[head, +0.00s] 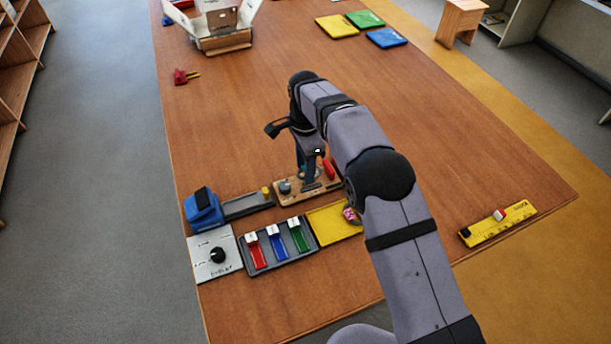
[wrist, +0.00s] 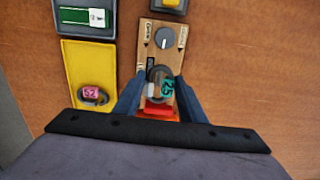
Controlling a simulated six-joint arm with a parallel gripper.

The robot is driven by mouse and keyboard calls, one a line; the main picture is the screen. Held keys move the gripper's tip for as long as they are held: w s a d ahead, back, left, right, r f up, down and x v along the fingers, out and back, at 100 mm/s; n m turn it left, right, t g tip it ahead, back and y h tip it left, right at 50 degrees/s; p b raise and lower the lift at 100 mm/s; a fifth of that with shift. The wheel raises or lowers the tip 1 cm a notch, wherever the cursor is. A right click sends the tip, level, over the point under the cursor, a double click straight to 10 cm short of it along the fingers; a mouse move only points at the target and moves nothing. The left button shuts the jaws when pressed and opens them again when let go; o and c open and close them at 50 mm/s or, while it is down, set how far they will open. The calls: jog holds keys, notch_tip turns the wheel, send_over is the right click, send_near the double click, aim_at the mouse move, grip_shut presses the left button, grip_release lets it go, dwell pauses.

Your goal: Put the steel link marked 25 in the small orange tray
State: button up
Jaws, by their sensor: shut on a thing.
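My gripper (wrist: 157,82) is shut on the dark steel ring-like link with a teal label marked 25 (wrist: 168,88), which shows between the blue fingers in the wrist view. In the head view my gripper (head: 311,178) points down over a wooden control board (head: 290,200). How high the link is above the board I cannot tell. A similar link with a pink label marked 52 (wrist: 92,95) lies in the yellow tray (wrist: 88,60), left of my gripper in the wrist view. I cannot make out a small orange tray for certain.
The board has a dark knob (wrist: 163,38) and a red part (wrist: 158,109). A grey tray with red, blue and green slots (head: 278,247), a dial panel (head: 214,255) and a blue device (head: 203,209) stand to the left. The table's right middle is clear.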

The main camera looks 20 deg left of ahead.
notch_tip(320, 180, up, 6)
jog(key=b, duration=0.1)
jog(key=w+d+f+n+p, duration=0.1)
jog(key=w+d+n, duration=0.3)
jog(key=w+d, duration=0.6)
jog(key=shift+w+d+f+n+p, duration=0.35)
jog(key=shift+d+f, duration=0.1)
jog(key=shift+d, duration=0.45)
jog(key=shift+r+n, duration=0.1)
jog(key=shift+n, duration=0.15)
jog(key=shift+s+r+n, duration=0.1)
jog(key=shift+r+n, duration=0.1)
jog(key=shift+n, duration=0.75)
jog(key=shift+r+n, duration=0.2)
jog(key=shift+n, duration=0.7)
jog(key=shift+s+r+n, duration=0.1)
jog(key=shift+r+n, duration=0.1)
jog(key=shift+n, duration=0.75)
jog(key=shift+d+r+n, duration=0.1)
jog(key=shift+n, duration=0.5)
jog(key=shift+w+n, duration=0.1)
jog(key=shift+n, duration=0.6)
